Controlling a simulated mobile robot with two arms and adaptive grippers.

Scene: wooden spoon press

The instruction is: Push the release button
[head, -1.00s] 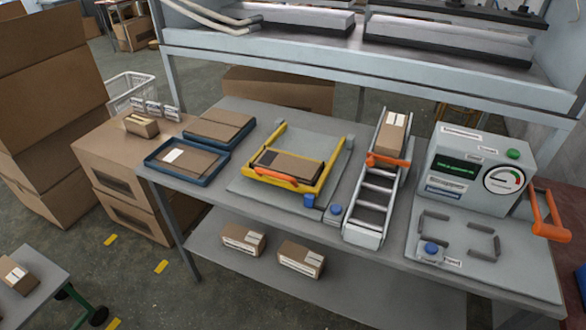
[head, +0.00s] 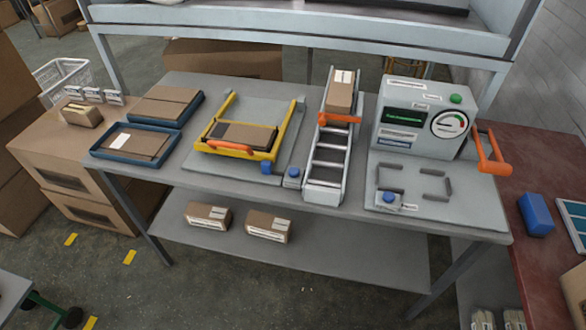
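Several buttons show in the head view, and their labels are too small to read. A blue button (head: 389,197) sits on a small grey box at the front left of the grey plate at the machine. A second blue button (head: 293,172) is on a grey box between the yellow frame and the roller chute. I cannot tell which is the release button. Neither gripper is in view.
The yellow frame (head: 237,152) with an orange handle holds a brown piece. A carton rests atop the roller chute (head: 329,160). Blue trays (head: 112,157) with brown pieces stand at the left. A red-brown table (head: 537,180) is at the right. An overhead shelf spans the bench's back.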

